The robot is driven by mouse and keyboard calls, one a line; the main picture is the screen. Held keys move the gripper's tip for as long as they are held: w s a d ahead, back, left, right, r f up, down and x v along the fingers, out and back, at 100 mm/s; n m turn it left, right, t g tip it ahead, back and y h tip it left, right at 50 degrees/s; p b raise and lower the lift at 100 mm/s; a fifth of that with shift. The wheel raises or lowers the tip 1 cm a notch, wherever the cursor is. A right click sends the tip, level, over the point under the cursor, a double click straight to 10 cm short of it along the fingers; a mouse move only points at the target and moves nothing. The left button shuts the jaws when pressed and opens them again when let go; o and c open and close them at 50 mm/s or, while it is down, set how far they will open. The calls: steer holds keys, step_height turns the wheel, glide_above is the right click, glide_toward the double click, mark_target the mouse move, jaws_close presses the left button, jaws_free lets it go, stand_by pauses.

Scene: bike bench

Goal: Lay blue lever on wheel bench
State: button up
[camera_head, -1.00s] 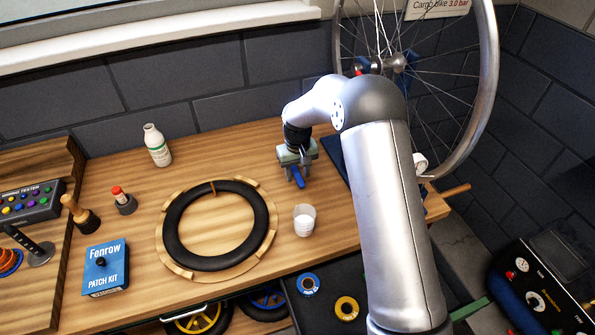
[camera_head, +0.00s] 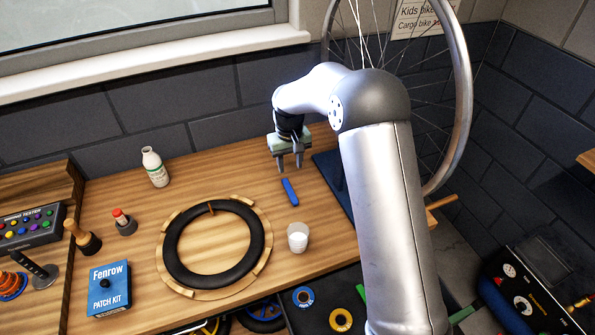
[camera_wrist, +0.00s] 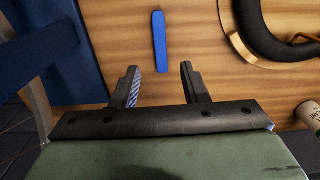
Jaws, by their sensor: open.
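The blue lever (camera_head: 290,191) lies flat on the wooden bench top (camera_head: 240,305), between the black tyre ring and the dark blue mat. It also shows in the wrist view (camera_wrist: 160,41), upright in the picture and past the fingertips. My gripper (camera_head: 290,165) is above the bench just behind the lever, jaws apart and empty. In the wrist view its two fingers (camera_wrist: 160,72) stand wide apart with a gap between them and the lever beyond. Nothing hides the lever.
A black tyre (camera_head: 257,240) sits on a wooden ring left of the lever. A white cup (camera_head: 298,237) stands in front of the lever. A white bottle (camera_head: 154,167) is at the back left, and a blue patch kit box (camera_head: 109,289) at the front left. A bicycle wheel (camera_head: 464,100) rises behind my arm.

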steer(key=s+d+r+m, duration=0.2)
steer(key=s+d+r, duration=0.8)
steer(key=s+r, duration=0.25)
steer(key=s+d+m, duration=0.1)
steer(key=s+d, duration=0.2)
steer(key=s, duration=0.8)
steer(key=s+d+r+m+t, duration=0.1)
steer(key=s+d, duration=0.3)
steer(key=s, duration=0.7)
steer(key=shift+s+d+r+m, duration=0.15)
steer(key=shift+s+r+m, duration=0.15)
steer(key=shift+s, duration=0.1)
